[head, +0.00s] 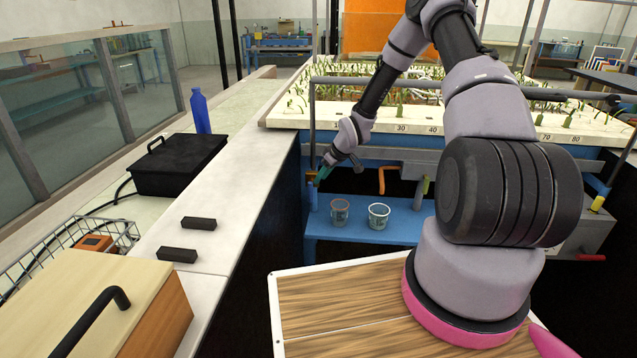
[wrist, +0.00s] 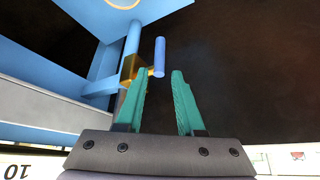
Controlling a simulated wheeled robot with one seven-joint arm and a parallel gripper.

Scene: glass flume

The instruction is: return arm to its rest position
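My arm (head: 488,105) rises from a pink-ringed base at the right of the head view, bends at the top and reaches down and away to the left. My gripper (head: 322,174) is at the far end, beside the blue frame post and above the blue shelf. In the wrist view my gripper (wrist: 161,95) shows two green fingers standing apart with nothing between them. A blue handle on a brass valve (wrist: 140,68) lies just beyond the left fingertip; whether they touch I cannot tell.
A blue shelf (head: 360,232) carries two clear cups, the left (head: 340,212) and right (head: 378,216). A planted tray (head: 420,121) lies behind my arm. An orange-brown handle (head: 386,180) hangs under it. A pale ledge (head: 215,190) with two black blocks runs along the left.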

